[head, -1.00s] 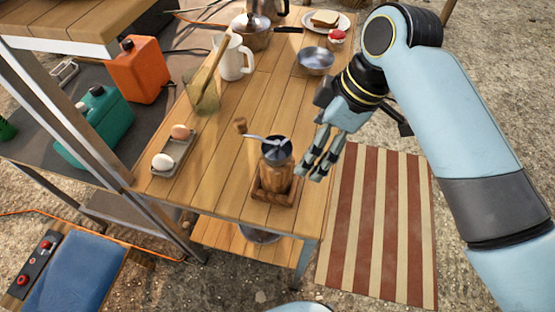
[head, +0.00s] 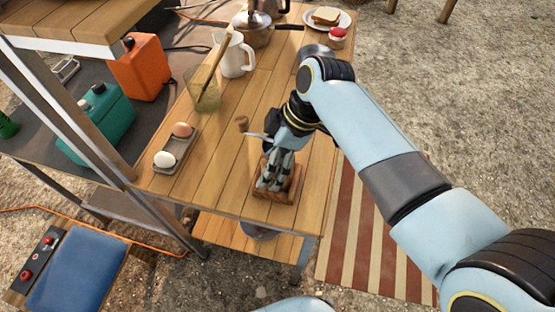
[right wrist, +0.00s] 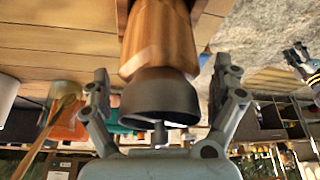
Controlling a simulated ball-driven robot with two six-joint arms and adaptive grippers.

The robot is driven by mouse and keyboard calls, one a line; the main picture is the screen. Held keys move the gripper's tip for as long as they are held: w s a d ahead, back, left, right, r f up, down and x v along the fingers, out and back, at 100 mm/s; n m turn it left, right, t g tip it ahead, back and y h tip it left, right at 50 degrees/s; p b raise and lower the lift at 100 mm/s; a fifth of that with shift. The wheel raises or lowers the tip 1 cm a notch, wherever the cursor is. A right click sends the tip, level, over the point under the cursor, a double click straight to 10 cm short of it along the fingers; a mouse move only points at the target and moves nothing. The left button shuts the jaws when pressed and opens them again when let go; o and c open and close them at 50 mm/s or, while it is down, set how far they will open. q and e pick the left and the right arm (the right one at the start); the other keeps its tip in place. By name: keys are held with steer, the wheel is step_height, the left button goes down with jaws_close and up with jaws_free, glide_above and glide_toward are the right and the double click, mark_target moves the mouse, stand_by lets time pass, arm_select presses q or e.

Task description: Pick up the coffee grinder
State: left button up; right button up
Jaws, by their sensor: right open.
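The coffee grinder, with a wooden crank knob (head: 241,124), stands upright in a square wooden holder (head: 288,196) near the table's front edge. My right gripper (head: 272,182) is over it in the head view and hides most of its body. In the right wrist view the grinder's wooden body and dark top (right wrist: 160,95) lie between the two spread fingers, with gaps at both sides. The right gripper is open, not closed on it. What looks like my left gripper (right wrist: 297,58) shows small at the right edge of the right wrist view; its jaws are unclear.
An egg tray (head: 176,150) with two eggs and a glass jar (head: 203,92) stand left of the grinder. A white pitcher (head: 234,56), a pot (head: 255,36) and a plate with bread (head: 332,20) are farther back. The table middle is mostly clear.

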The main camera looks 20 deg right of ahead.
steer(key=shift+f, duration=0.1)
steer(key=c, duration=1.6)
steer(key=shift+c, duration=0.7)
